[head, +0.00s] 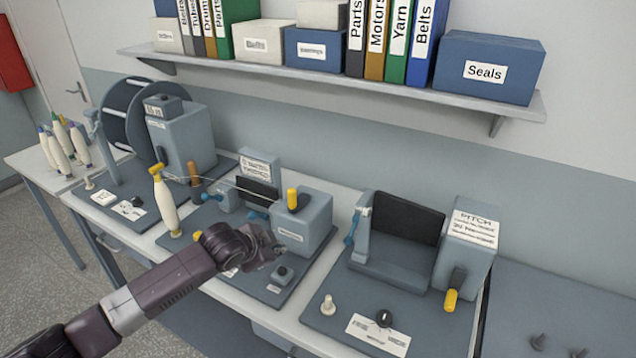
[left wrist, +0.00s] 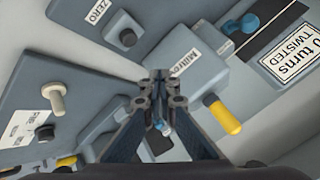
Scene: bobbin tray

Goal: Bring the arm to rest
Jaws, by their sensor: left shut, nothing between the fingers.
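My left arm comes in from the lower left in the head view, and its gripper (head: 264,249) is over the front of the middle machine. The gripper is shut and empty; its closed fingertips (left wrist: 160,88) show in the left wrist view above a grey box labelled as a meter. A white bobbin with a yellow top (head: 164,203) stands on the middle machine's base, left of the gripper, with a thread running right from it. The grey meter box (head: 303,228) with a yellow-handled lever (head: 292,199) is just right of the gripper. My right gripper is not in view.
A pitch machine (head: 468,240) with a yellow-handled lever (head: 450,300) stands to the right. A machine with a large dark disc (head: 117,112) is at the left. Several bobbins (head: 60,150) stand at the far left. A shelf (head: 340,80) with boxes and binders hangs above.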

